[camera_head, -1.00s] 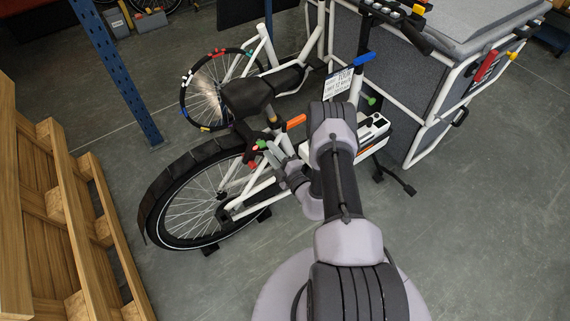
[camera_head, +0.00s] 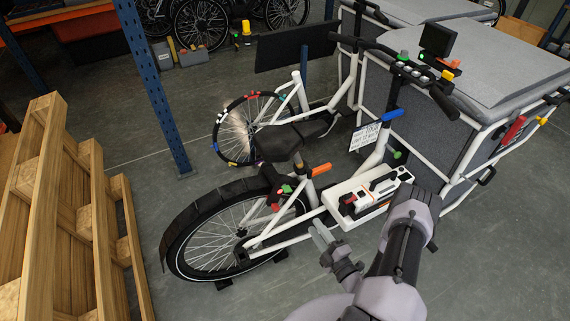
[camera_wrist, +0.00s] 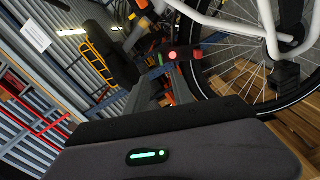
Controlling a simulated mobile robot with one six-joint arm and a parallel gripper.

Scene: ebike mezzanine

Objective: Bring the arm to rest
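My arm is in the lower right of the head view, folded low beside the white cargo bike (camera_head: 290,238). My gripper (camera_head: 320,232) is in front of the bike's lower frame, behind the rear wheel (camera_head: 225,235) in picture terms to its right. In the wrist view my gripper (camera_wrist: 160,88) shows two grey fingers standing apart, with nothing visible between them. Beyond them are a red round button (camera_wrist: 172,55) and the dark saddle (camera_wrist: 105,50). A dark housing with a green light bar (camera_wrist: 148,155) fills the bottom of the wrist view.
A white unit with red and black parts (camera_head: 366,196) sits on the bike frame close to my arm. The grey cargo box (camera_head: 490,60) is at right. Wooden pallets (camera_head: 75,210) stand at left, and a blue post (camera_head: 152,90) behind. Floor between pallets and bike is clear.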

